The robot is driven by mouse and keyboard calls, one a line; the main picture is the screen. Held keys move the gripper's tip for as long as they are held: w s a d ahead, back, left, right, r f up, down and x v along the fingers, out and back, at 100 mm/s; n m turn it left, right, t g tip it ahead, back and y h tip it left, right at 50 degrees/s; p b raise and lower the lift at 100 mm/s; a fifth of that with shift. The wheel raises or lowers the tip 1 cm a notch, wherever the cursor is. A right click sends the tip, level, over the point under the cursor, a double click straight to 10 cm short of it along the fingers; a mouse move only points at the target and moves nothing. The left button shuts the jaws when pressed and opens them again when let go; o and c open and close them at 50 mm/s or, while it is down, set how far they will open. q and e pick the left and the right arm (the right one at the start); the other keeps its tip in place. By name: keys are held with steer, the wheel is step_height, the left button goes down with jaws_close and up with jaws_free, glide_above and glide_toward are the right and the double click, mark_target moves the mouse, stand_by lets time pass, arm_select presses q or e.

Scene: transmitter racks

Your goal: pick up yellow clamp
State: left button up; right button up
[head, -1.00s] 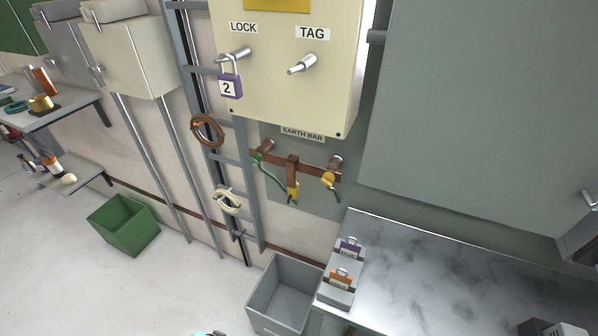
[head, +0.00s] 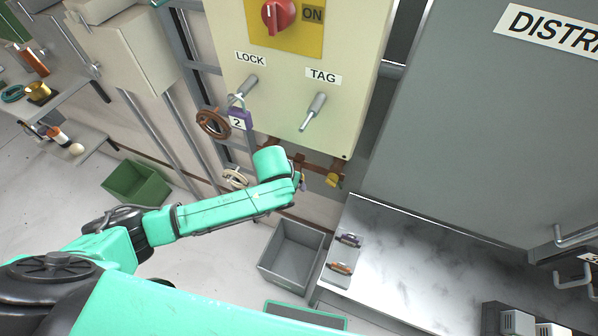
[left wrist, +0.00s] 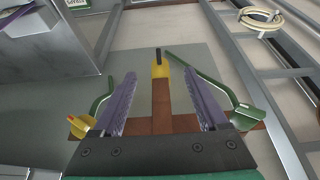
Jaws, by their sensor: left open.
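A yellow clamp (left wrist: 161,71) with a dark tip sits at the end of a brown copper bar (left wrist: 162,119) in the left wrist view. My left gripper (left wrist: 160,78) is open, one finger on each side of the clamp, with gaps visible; nothing is gripped. In the head view my left gripper (head: 300,181) is at the earth bar below the cream cabinet, and my arm hides most of that spot. A second yellow clamp (head: 333,180) hangs to its right; it also shows in the left wrist view (left wrist: 80,126). My right gripper is out of view.
The cream cabinet (head: 300,105) with a purple padlock (head: 240,118) is just above my left arm. A grey bin (head: 292,255) stands below, beside a marble-topped bench (head: 420,260). A large grey cabinet (head: 470,130) fills the right. A green bin (head: 137,182) stands left.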

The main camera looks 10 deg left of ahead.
arm_select(q)
steer(key=w+f, duration=0.1)
steer(key=w+p, duration=0.1)
steer(key=w+d+f, duration=0.1)
steer(key=shift+w+f+p, duration=0.35)
steer(key=shift+w+p, duration=0.05)
steer(key=shift+s+r, duration=0.1)
steer(key=shift+s, duration=0.05)
jaws_close()
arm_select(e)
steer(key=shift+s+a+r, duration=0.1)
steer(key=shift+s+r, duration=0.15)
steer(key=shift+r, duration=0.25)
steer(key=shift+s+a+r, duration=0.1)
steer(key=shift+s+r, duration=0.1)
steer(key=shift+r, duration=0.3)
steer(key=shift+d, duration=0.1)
